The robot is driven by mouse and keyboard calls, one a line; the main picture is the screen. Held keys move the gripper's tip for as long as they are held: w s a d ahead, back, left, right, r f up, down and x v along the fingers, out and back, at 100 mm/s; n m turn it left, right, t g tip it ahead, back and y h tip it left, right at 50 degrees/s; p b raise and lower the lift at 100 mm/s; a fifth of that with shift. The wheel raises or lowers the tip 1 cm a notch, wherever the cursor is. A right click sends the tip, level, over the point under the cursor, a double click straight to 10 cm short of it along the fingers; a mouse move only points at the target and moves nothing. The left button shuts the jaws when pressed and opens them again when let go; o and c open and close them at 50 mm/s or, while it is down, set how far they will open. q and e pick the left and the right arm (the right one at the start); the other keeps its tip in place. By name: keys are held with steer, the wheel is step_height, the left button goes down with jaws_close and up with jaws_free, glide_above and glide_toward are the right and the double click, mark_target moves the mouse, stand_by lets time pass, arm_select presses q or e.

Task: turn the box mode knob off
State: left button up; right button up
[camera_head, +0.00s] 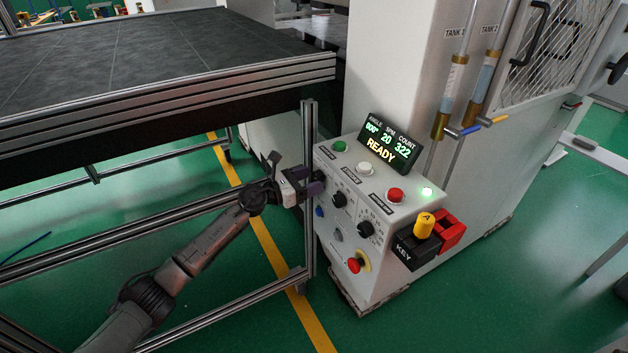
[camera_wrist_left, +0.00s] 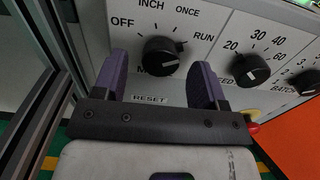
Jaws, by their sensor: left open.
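The box mode knob (camera_wrist_left: 160,56) is a round black knob on the pale control box (camera_head: 382,275). In the left wrist view the labels OFF, INCH, ONCE and RUN arc around it. A pale mark shows toward its lower right; I cannot tell surely which label it points to. My left gripper (camera_head: 314,183) is at the box's left front face, with purple fingers. In the left wrist view my left gripper (camera_wrist_left: 161,70) is open, one finger on each side of the knob in the picture; contact is not visible. In the head view the gripper hides this knob. My right gripper is not in view.
Two other black knobs (camera_head: 339,200) (camera_head: 365,229) sit right of the gripper. A red stop button (camera_head: 355,265) is lower down. A display (camera_head: 390,143) reads READY. A metal frame post (camera_head: 309,230) stands close to the box's left side.

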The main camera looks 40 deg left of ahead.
arm_select(q)
steer(key=shift+x, duration=0.85)
